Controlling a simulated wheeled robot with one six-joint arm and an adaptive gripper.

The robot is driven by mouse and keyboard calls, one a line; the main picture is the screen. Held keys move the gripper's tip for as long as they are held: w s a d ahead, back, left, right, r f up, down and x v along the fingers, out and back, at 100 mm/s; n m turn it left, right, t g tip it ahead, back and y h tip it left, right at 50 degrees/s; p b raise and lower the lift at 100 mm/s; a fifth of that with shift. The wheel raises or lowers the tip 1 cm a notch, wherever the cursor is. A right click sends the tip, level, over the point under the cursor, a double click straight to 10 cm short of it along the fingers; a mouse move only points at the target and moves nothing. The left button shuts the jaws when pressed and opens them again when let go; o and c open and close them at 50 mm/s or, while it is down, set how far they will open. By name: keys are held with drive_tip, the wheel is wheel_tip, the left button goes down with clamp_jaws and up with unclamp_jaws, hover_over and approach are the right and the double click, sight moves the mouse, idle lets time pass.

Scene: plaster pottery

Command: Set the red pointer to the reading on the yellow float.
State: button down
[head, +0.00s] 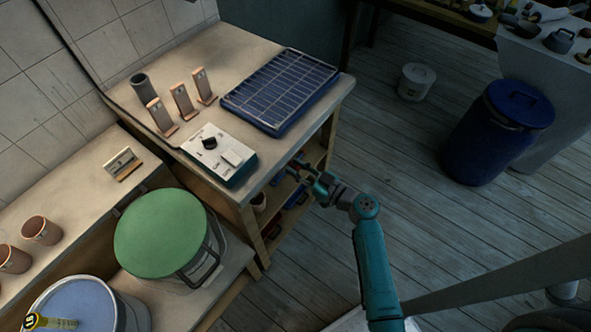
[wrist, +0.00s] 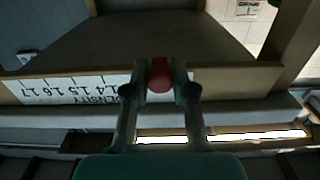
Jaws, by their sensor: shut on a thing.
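The red pointer (wrist: 160,75) is between my gripper's fingertips in the wrist view, in front of a white density scale (wrist: 70,88) on a shelf edge. The scale reads upside down there, with 1.7 to 1.4 visible left of the pointer; the part behind the pointer and fingers is hidden. My gripper (wrist: 160,82) is shut on the pointer. In the head view my gripper (head: 299,165) is at the right side of the workbench, and the pointer cannot be made out. A yellow float (head: 52,323) with a dark mark shows in a blue-filled bucket (head: 140,310); its reading is not legible.
The workbench (head: 222,75) holds a blue rack (head: 283,90), a switch box (head: 215,155) and several upright clay pieces. A green-lidded bucket (head: 160,233) stands left of my arm. A blue barrel (head: 495,135) stands on the right; the floor between is mostly clear.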

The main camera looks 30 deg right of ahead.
drive_tip(key=w+d, duration=0.3)
drive_tip(key=d, duration=0.4)
drive_tip(key=w+d, duration=0.3)
drive_tip(key=d, duration=0.4)
drive_tip(key=c, duration=1)
unclamp_jaws()
drive_tip(key=shift+o, duration=0.2)
drive_tip(key=v, duration=1.2)
